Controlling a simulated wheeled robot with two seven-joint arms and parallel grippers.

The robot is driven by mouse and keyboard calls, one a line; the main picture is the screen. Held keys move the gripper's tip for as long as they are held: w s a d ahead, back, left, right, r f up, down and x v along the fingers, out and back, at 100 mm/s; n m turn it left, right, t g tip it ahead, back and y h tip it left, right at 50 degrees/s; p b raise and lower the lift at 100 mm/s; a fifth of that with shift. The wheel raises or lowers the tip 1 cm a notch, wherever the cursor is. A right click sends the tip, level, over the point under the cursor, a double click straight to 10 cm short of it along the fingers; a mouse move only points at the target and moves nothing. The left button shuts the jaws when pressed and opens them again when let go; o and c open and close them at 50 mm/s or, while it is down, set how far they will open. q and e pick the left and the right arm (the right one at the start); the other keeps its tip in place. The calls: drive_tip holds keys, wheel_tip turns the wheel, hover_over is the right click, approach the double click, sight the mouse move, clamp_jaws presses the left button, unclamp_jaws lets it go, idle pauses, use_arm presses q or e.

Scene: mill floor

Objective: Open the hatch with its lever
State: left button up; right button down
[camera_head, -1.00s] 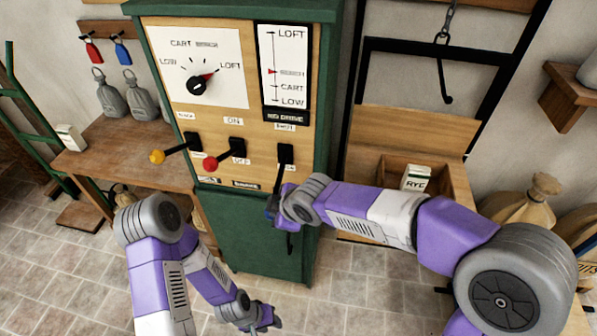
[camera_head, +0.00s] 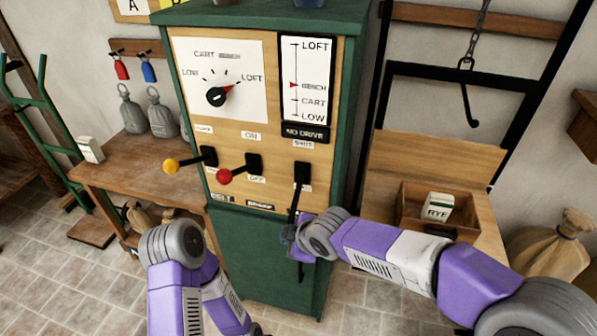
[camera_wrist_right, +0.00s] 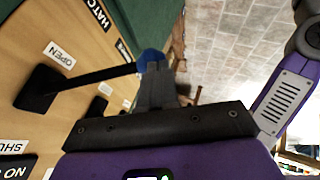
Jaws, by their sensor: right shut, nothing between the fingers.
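The hatch lever (camera_head: 294,204) is a black rod on the right of the wooden control panel, between a SHUT label above and an OPEN label below. It slants downward, and its blue knob (camera_wrist_right: 151,61) shows in the right wrist view. My right gripper (camera_head: 292,238) is at the lever's lower end. In the right wrist view its shut fingers (camera_wrist_right: 158,85) overlap the knob; nothing is gripped, and I cannot tell whether they touch it. My left arm is low at the left, its gripper out of frame. I cannot make out the hatch itself.
Yellow-knobbed (camera_head: 170,166) and red-knobbed (camera_head: 224,176) levers stick out left of the hatch lever. A dial (camera_head: 216,96) is above them. A bench (camera_head: 140,172) stands left of the green cabinet (camera_head: 262,255); a wooden box with a RYE packet (camera_head: 437,207) is at its right.

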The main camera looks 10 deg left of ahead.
drive_tip(key=shift+d+f, duration=0.25)
drive_tip(key=shift+f, duration=0.35)
drive_tip(key=s+a+p+v, duration=0.1)
drive_tip(key=p+v, duration=0.4)
drive_tip(key=v, duration=0.9)
drive_tip(key=shift+s, duration=0.65)
drive_tip(key=w+d+f+m+g, duration=0.1)
drive_tip(key=d+f+m+g, duration=0.3)
drive_tip(key=f, duration=0.8)
drive_tip(key=d+f+m+t, duration=0.1)
drive_tip(key=d+f+m, duration=0.1)
drive_tip(key=f+m, duration=0.65)
drive_tip(key=s+d+f+m, duration=0.2)
drive_tip(key=s+f, duration=0.1)
drive_tip(key=f, duration=0.3)
drive_tip(key=s+d+f+m+g, duration=0.1)
drive_tip(key=s+d+f+m, duration=0.1)
drive_tip(key=f, duration=0.5)
drive_tip(key=s+d+f+m+h, duration=0.1)
drive_tip(key=s+d+f+m, duration=0.1)
drive_tip(key=s+f+m, duration=0.2)
wheel_tip(320, 180, down, 2)
drive_tip(key=shift+s+d+f+g, duration=0.2)
drive_tip(key=shift+s+d+g, duration=0.2)
drive_tip(key=shift+s, duration=0.5)
